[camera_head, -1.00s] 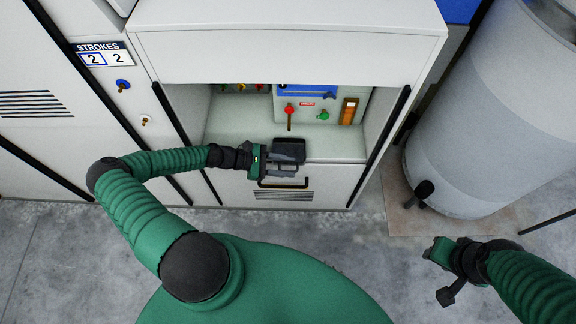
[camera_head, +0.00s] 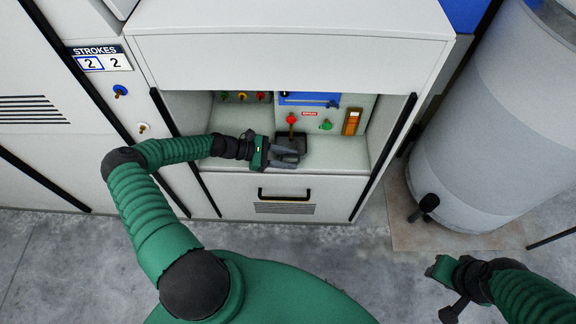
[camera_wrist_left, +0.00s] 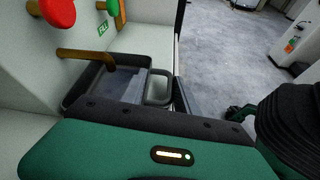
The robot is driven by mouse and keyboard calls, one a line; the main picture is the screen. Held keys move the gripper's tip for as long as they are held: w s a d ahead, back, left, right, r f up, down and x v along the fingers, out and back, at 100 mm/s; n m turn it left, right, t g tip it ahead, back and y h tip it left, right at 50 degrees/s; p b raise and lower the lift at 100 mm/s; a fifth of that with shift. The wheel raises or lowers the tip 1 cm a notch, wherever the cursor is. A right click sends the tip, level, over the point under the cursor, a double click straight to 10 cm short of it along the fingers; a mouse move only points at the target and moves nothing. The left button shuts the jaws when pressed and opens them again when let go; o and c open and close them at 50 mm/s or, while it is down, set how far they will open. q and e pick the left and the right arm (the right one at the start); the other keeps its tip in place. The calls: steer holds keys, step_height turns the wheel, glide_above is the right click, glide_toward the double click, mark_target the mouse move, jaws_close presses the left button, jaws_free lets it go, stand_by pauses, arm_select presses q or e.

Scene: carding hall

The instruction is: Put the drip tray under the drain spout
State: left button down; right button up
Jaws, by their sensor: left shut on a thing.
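The drip tray (camera_head: 293,141) is a small dark grey open box with a handle, on or just above the pale ledge of the machine recess. It also shows in the left wrist view (camera_wrist_left: 76,88). My left gripper (camera_head: 284,158) is shut on its handle side. The drain spout (camera_head: 291,130) is a short brass pipe below a red knob. In the left wrist view the spout (camera_wrist_left: 84,54) reaches across the tray's back part; I cannot tell the gap between them. My right gripper (camera_head: 449,286) hangs above the floor at right, its jaws unclear.
A green knob (camera_head: 326,125) and an orange-framed gauge (camera_head: 352,121) sit right of the spout. A drawer handle (camera_head: 286,194) is below the ledge. The ledge right of the tray is clear. A large pale drum (camera_head: 487,130) stands at right.

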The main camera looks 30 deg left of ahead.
arm_select(q)
steer(key=shift+f, duration=0.15)
steer(key=c, duration=0.8)
jaws_free()
steer(key=shift+c, duration=0.2)
